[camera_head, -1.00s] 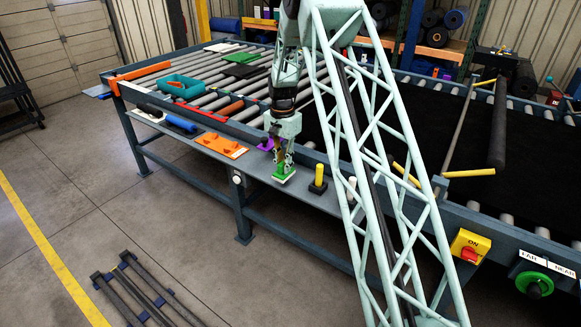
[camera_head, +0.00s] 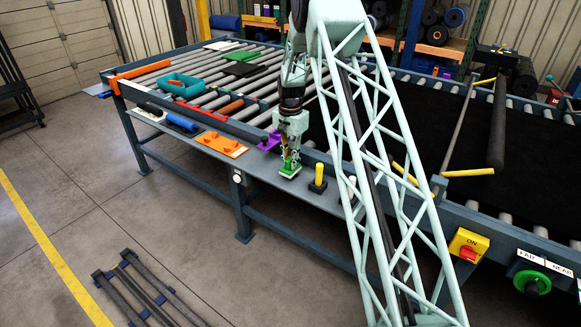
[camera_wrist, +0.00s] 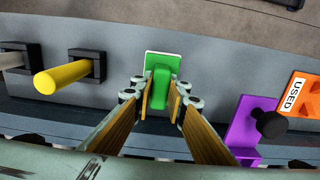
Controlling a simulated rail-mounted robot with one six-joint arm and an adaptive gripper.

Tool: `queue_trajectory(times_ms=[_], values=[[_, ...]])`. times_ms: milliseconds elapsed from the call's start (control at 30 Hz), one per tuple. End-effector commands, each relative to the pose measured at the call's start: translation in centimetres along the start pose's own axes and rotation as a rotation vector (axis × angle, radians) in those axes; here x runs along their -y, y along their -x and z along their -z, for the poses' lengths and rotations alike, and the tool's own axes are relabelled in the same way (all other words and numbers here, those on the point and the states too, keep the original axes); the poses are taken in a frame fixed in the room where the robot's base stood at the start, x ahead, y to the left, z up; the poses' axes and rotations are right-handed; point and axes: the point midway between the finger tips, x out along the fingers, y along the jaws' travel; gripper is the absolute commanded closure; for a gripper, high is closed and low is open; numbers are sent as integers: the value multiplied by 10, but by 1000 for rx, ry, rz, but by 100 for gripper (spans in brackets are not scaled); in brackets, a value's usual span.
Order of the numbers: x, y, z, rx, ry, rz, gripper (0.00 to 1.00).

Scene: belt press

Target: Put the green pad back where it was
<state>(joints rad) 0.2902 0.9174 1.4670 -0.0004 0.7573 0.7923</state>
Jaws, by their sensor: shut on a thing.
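The green pad (camera_head: 289,170) has a raised green grip block and a pale edge under it. It is at the front shelf of the roller table, between the purple piece and the yellow-handled tool. My gripper (camera_head: 290,158) points down and is shut on the pad's grip block. In the wrist view the pad (camera_wrist: 163,62) shows ahead of the wooden-faced fingers of my gripper (camera_wrist: 160,92). The pad is over the grey shelf (camera_wrist: 220,60); I cannot tell whether it touches the shelf.
A yellow-handled tool (camera_head: 318,180) stands close on the right. A purple piece (camera_head: 269,141) and an orange plate (camera_head: 222,144) lie on the left; the plate's label reads USED in the wrist view. A teal tray (camera_head: 179,86) sits on the rollers. Bare shelf lies near the pad.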

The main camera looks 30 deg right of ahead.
Motion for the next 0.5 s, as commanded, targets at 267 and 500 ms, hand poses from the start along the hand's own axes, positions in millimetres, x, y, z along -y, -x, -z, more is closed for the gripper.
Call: queue_trajectory(times_ms=[267, 500], values=[[0, -22, 0, 0, 0, 0, 100], [0, -25, 0, -1, 0, 1, 100]])
